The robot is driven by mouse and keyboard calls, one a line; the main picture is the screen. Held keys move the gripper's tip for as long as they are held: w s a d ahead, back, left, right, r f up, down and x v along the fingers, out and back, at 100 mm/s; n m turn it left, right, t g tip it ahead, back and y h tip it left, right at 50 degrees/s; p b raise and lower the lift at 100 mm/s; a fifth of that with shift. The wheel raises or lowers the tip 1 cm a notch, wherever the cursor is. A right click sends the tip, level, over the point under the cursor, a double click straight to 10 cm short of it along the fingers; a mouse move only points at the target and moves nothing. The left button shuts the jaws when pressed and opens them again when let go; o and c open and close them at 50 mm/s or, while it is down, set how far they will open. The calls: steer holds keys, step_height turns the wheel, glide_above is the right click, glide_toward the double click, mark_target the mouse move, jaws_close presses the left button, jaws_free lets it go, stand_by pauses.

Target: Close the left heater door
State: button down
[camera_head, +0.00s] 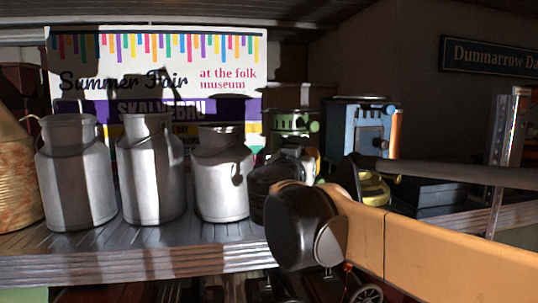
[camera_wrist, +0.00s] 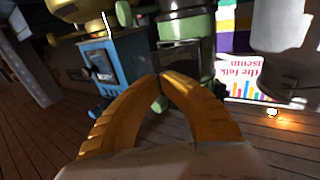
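The green heater (camera_head: 290,122), the left one of two, stands on the shelf behind my arm. Its lower part is hidden in the head view. In the wrist view, which is upside down, the green heater (camera_wrist: 188,45) is just beyond my fingertips. I cannot make out how far its door stands open. The blue heater (camera_head: 360,125) stands to its right; it also shows in the wrist view (camera_wrist: 100,65). My gripper (camera_wrist: 157,77) has its orange fingers brought together at the tips, with nothing visible between them. I cannot tell whether they touch the green heater.
Several metal milk cans stand left of the heaters, the nearest one (camera_head: 221,185) close to my arm. A Summer Fair poster (camera_head: 210,50) stands behind them. Dark boxes (camera_head: 435,195) lie on the right. The shelf's wooden front edge (camera_head: 130,265) runs below the cans.

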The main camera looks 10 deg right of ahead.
steer(key=shift+w+d+b, duration=0.2)
steer(key=shift+w+d, duration=0.4)
steer(key=shift+d, duration=0.2)
steer(key=shift+w+d+b, duration=0.2)
steer(key=shift+w+d, duration=0.4)
steer(key=shift+d, duration=0.2)
